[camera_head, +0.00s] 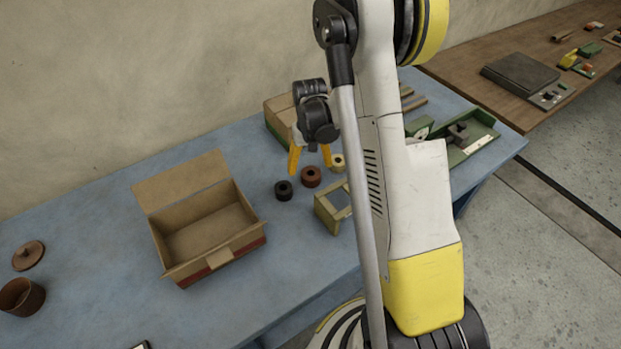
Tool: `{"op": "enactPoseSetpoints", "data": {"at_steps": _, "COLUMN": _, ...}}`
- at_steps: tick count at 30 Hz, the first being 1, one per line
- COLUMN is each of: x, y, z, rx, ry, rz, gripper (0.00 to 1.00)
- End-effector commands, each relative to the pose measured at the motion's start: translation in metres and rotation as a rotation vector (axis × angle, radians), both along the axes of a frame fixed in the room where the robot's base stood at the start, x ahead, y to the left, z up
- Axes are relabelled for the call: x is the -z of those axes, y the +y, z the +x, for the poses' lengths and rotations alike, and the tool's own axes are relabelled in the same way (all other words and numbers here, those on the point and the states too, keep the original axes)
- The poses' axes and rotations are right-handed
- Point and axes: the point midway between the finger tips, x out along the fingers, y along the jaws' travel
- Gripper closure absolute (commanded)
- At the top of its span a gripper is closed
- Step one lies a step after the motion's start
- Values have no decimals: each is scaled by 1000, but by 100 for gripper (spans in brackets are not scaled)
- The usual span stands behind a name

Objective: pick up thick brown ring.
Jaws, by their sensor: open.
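A thick brown ring (312,177) lies on the blue table, right of a black ring (283,190) and left of a pale yellow ring (338,162). My gripper (310,172) has two yellow-orange fingers, spread apart and pointing down. In this view the fingers show just behind and above the brown ring, and nothing shows between them. I cannot tell how high the fingertips are above the table. My arm covers the table to the right of the rings.
An open cardboard box (205,232) stands on the blue table (100,245) to the left. A small wooden frame (329,215) is close in front of the rings. Another box (278,117) stands behind my gripper. A green tray (470,148) is at right, and a brown pot (22,297) at far left.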

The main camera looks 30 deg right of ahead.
Motion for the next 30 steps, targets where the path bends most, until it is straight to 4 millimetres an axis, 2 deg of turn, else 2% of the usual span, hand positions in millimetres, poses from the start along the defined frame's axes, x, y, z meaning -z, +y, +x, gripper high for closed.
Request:
{"op": "enactPoseSetpoints", "data": {"at_steps": 7, "x": 40, "y": -1, "z": -3, "rx": 0, "ry": 0, "rz": 0, "gripper": 19}}
{"op": "enactPoseSetpoints", "data": {"at_steps": 15, "x": 44, "y": -1, "z": -3, "rx": 0, "ry": 0, "rz": 0, "gripper": 19}}
{"op": "enactPoseSetpoints", "data": {"at_steps": 17, "x": 44, "y": -1, "z": -3, "rx": 0, "ry": 0, "rz": 0, "gripper": 37}}
{"op": "enactPoseSetpoints", "data": {"at_steps": 21, "x": 44, "y": -1, "z": -3, "rx": 0, "ry": 0, "rz": 0, "gripper": 78}}
{"op": "enactPoseSetpoints", "data": {"at_steps": 30, "x": 43, "y": -1, "z": -3, "rx": 0, "ry": 0, "rz": 0, "gripper": 79}}
